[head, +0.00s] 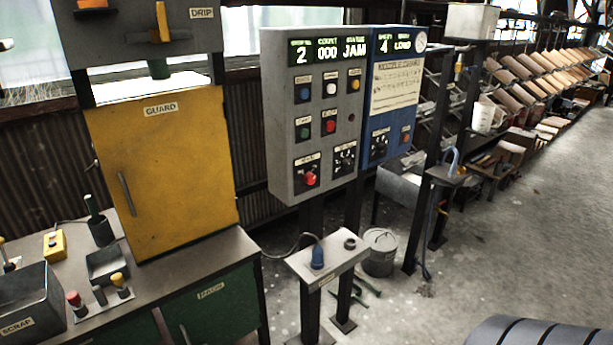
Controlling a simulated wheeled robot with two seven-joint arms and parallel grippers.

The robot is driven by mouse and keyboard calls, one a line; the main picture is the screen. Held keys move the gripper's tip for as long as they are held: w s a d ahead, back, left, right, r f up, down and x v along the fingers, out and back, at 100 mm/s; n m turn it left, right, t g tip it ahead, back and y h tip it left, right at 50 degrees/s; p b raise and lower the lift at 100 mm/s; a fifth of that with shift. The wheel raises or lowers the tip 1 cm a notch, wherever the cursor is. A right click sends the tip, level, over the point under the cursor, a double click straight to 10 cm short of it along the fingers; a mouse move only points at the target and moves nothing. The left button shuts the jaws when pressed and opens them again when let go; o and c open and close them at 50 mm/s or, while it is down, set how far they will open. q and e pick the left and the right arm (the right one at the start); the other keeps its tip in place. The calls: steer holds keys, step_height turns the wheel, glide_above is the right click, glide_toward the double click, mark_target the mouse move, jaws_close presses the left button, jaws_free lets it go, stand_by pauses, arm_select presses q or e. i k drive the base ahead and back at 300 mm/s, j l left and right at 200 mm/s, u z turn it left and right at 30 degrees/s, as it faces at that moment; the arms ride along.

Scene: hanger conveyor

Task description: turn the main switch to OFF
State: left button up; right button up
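A grey control box (283,120) stands on posts in the middle of the head view. Its display (328,49) reads 2, 000 and JAM. A red rotary knob (311,178) on a dark plate sits at the box's lower left and looks like the main switch. The label above it is too small to read, and I cannot tell its position. A black selector (345,159) sits to its right. Above are blue, white, yellow, green and red buttons. Neither of my grippers is in view.
A blue panel (383,155) adjoins the box on the right. A yellow guard door (165,175) stands left above a cluttered bench. A small stand (322,262) with a blue plug is below the box, beside a grey bucket (379,254). Floor at right is open.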

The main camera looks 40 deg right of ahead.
mark_target(309, 178)
steer(key=z, duration=1.25)
